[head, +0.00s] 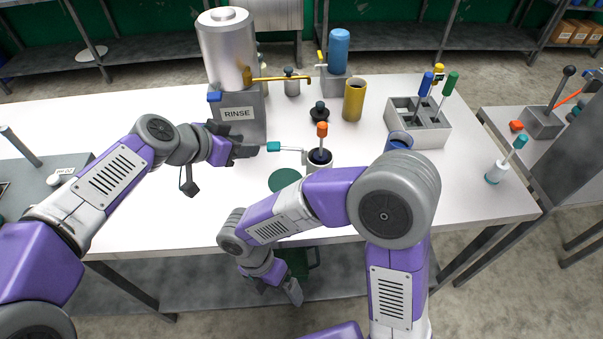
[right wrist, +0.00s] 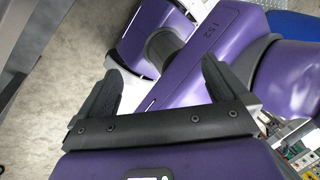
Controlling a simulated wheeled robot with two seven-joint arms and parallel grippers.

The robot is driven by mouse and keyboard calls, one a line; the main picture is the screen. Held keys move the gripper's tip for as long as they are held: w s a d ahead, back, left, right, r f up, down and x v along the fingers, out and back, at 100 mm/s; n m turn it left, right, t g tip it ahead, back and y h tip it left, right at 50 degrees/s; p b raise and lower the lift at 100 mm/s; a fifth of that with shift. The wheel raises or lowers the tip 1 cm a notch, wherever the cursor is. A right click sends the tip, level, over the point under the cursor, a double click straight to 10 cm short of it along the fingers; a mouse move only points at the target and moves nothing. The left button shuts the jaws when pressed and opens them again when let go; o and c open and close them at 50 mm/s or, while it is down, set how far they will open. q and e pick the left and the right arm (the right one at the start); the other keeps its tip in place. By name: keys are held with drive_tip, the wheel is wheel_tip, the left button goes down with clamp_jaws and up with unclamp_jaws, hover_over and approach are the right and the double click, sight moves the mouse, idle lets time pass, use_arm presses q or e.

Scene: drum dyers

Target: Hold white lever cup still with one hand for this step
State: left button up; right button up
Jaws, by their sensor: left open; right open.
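The white lever cup (head: 319,166) stands upright on the white table, with dark content and an orange-handled tool (head: 322,130) in it. Its lever sticks out to the left and ends in a teal grip (head: 273,147). Part of the cup's lower right side is hidden by my right arm. My left gripper (head: 222,168) is open and empty, just left of the teal grip and apart from the cup. My right gripper (head: 284,286) is low in front of the table's front edge. It is open and empty in the right wrist view (right wrist: 160,92).
A silver tank on a RINSE stand (head: 237,113) rises behind my left gripper. A green disc (head: 284,180) lies before the cup. A black knob (head: 320,112), yellow cylinder (head: 355,100), blue-filled cup (head: 399,142) and grey tool rack (head: 437,130) stand behind and right.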

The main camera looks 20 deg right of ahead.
sight(312, 169)
drive_tip(key=d+r+n+t+h, duration=0.35)
drive_tip(key=r+n, duration=0.35)
drive_tip(key=r, duration=0.4)
drive_tip(key=w+d+m+h, duration=0.1)
drive_tip(key=w, duration=0.3)
drive_tip(key=w+d+m+t+h, duration=0.1)
drive_tip(key=w+d+m, duration=0.1)
drive_tip(key=w, duration=0.1)
drive_tip(key=w+d+m+t+h, duration=0.1)
drive_tip(key=w+m, duration=0.1)
drive_tip(key=w, duration=0.2)
drive_tip(key=shift+w+d+f+t+h, duration=0.1)
drive_tip(key=shift+w+d+t+h, duration=0.15)
drive_tip(key=shift+w+d, duration=0.15)
drive_tip(key=w+d+m+t, duration=0.1)
drive_tip(key=w, duration=0.2)
drive_tip(key=w+d+m+t+h, duration=0.1)
drive_tip(key=w+m, duration=0.1)
drive_tip(key=w, duration=0.1)
drive_tip(key=w+d+m+t+h, duration=0.1)
drive_tip(key=w+d+m+t, duration=0.1)
drive_tip(key=w, duration=0.1)
drive_tip(key=shift+w+d+f, duration=0.1)
drive_tip(key=shift+w+f, duration=0.2)
drive_tip(key=shift+w, duration=0.1)
drive_tip(key=shift+w+d+t, duration=0.3)
drive_tip(key=shift+w+d, duration=0.05)
drive_tip(key=shift+w, duration=0.2)
drive_tip(key=shift+x, duration=3.6)
drive_tip(key=shift+c, duration=0.5)
